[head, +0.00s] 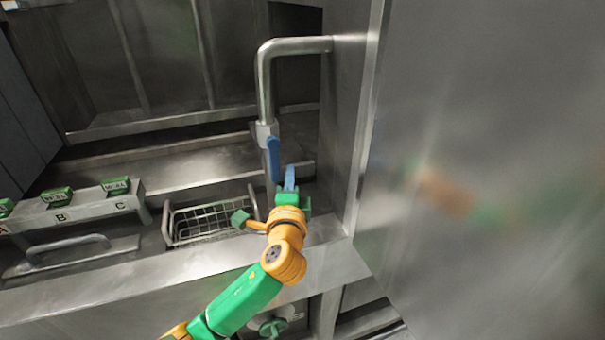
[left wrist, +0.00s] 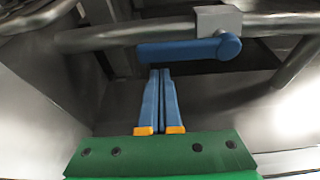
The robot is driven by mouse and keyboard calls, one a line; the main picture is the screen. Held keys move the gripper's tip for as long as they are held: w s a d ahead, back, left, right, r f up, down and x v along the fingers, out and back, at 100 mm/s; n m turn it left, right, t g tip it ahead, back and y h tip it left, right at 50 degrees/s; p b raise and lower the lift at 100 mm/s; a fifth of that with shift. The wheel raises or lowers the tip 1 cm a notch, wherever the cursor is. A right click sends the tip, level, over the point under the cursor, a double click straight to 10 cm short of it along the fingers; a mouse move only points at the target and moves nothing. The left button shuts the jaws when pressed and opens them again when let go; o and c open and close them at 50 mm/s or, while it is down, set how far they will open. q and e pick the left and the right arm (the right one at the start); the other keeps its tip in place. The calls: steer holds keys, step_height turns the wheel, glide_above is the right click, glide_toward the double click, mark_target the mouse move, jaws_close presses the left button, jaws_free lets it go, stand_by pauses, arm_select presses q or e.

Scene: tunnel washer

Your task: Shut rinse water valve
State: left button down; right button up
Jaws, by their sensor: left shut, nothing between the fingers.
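The rinse water valve has a blue lever (head: 273,158) on a grey body (head: 266,132) in a bent steel pipe (head: 264,85). The lever hangs down along the pipe's vertical run. In the left wrist view the lever (left wrist: 180,51) lies across the picture, parallel to the pipe (left wrist: 120,36). My left gripper (head: 290,172) is shut and empty, just right of the lever's lower end. In the left wrist view its blue fingertips (left wrist: 161,72) come close to the lever's edge near its free end; I cannot tell if they touch. My right gripper is not in view.
A wire basket (head: 210,218) sits below the pipe. Green-topped blocks (head: 57,196) stand on a lettered rack (head: 85,212) at left, behind a steel handle (head: 68,248). A large steel panel (head: 490,130) closes off the right side. A green round knob (head: 272,325) is low in front.

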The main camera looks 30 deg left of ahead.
arm_select(q)
steer(key=shift+s+a+m+p, duration=0.3)
steer(key=shift+s+p, duration=0.2)
steer(key=shift+s, duration=0.1)
